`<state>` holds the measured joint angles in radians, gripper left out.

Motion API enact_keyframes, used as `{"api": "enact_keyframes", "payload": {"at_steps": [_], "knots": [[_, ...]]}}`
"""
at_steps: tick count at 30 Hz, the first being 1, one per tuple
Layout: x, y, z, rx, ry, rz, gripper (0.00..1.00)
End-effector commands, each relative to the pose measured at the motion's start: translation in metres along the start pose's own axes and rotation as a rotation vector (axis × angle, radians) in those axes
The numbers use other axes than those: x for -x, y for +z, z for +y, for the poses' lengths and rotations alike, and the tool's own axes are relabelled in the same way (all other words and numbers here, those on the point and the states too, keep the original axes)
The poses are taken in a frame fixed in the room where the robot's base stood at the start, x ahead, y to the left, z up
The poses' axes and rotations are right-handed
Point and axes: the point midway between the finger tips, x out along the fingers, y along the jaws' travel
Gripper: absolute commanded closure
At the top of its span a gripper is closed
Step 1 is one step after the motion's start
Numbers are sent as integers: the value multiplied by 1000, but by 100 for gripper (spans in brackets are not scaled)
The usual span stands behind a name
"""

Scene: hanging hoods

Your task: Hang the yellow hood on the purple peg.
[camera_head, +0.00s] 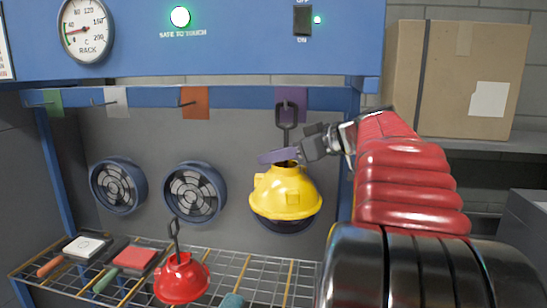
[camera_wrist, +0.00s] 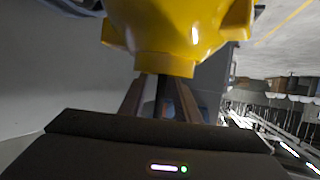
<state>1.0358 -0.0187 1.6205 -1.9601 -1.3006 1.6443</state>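The yellow hood (camera_head: 286,196) is upright in front of the back panel, below the purple tag (camera_head: 292,94). Its dark stem rises to a loop (camera_head: 286,113) that overlaps the purple tag. The purple peg itself is hard to make out, and I cannot tell whether the loop is around it. My gripper (camera_head: 279,156) is at the stem just above the yellow dome. In the wrist view, the yellow hood (camera_wrist: 180,25) fills the top, and the stem stands between my two fingers (camera_wrist: 160,97) with a gap on each side, so the gripper looks open.
Green (camera_head: 53,102), white (camera_head: 117,102) and orange (camera_head: 195,102) tags mark other pegs to the left. A red hood (camera_head: 181,278) stands on the wire shelf (camera_head: 234,268) beside several brushes or pads. A cardboard box (camera_head: 450,75) is at the right.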

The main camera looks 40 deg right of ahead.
Motion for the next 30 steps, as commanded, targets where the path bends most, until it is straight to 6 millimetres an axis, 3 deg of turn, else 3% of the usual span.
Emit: {"api": "enact_keyframes", "payload": {"at_steps": [11, 30], "knots": [[10, 0, 1, -1, 1, 0, 71], [104, 1, 1, -1, 4, 0, 71]]}}
